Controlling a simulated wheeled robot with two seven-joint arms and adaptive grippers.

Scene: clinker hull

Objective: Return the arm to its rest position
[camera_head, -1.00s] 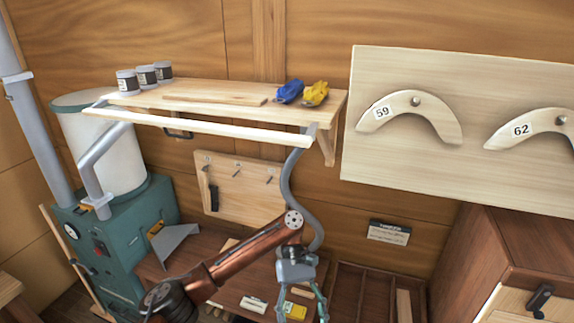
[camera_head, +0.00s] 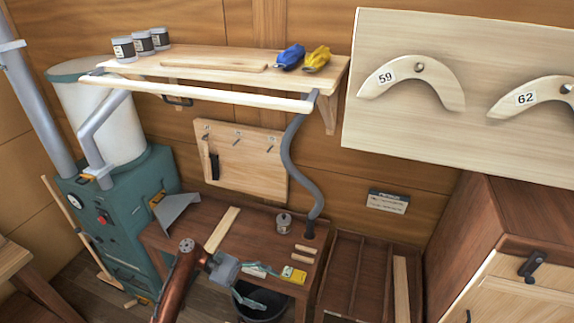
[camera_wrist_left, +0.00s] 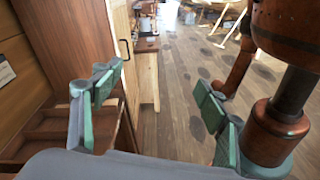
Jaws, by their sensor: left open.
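My left arm (camera_head: 180,285) is copper-coloured and rises from the bottom edge of the head view. Its left gripper (camera_head: 266,284) points to the right over the front of the low wooden bench. The fingers are apart, with nothing visible between them. In the left wrist view the two green-padded fingers (camera_wrist_left: 158,98) stand wide apart, with only floor and a cabinet behind the gap. My right gripper shows in neither view.
A black bucket (camera_head: 262,302) sits below the gripper. Open plank floor (camera_wrist_left: 180,115) shows in the wrist view.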

